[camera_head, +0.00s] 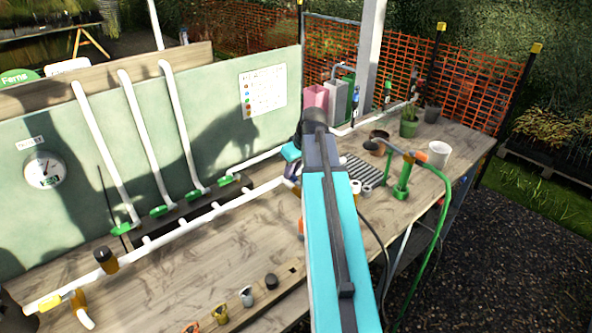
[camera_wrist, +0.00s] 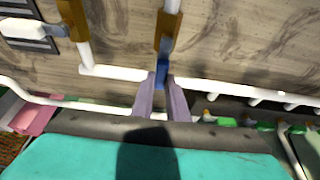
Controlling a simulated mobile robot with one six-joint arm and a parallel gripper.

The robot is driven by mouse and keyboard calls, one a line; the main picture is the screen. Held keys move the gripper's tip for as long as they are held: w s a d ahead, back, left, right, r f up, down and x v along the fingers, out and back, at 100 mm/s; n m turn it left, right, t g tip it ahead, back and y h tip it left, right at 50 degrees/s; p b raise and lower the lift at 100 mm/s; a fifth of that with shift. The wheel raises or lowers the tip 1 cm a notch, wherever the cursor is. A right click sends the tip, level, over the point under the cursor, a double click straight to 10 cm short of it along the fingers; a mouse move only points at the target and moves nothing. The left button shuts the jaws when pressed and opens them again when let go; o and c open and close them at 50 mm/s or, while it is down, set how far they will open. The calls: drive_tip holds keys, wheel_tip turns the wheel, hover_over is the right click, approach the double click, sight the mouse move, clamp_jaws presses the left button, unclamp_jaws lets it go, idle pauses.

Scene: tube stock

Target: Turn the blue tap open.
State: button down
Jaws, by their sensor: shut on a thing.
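The blue tap (camera_wrist: 162,72) shows in the wrist view as a small blue handle below a brass-coloured valve body (camera_wrist: 167,30) on a white pipe. My gripper (camera_wrist: 161,79) has its two grey fingers on either side of the blue handle and is shut on it. The fingers cover part of the handle, so its exact angle to the pipe is hard to tell. In the head view my own teal arm hides the blue tap and the fingertips.
White pipes (camera_head: 205,218) run along the wooden bench (camera_head: 190,275). Green taps (camera_head: 195,195) stand at the back panel. Several loose fittings (camera_head: 246,297) lie on a front strip. Right of my arm are a green standpipe (camera_head: 403,178), a hose (camera_head: 428,240) and a white pot (camera_head: 438,154).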

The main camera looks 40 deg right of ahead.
drive_tip(key=shift+s+f, duration=0.1)
drive_tip(key=shift+s, duration=0.1)
drive_tip(key=c, duration=1.7)
unclamp_jaws()
drive_tip(key=shift+w, duration=0.1)
drive_tip(key=shift+r, duration=0.2)
drive_tip(key=b+v, duration=0.2)
drive_tip(key=v, duration=1.1)
drive_tip(key=shift+r+b, duration=0.25)
drive_tip(key=shift+b, duration=0.05)
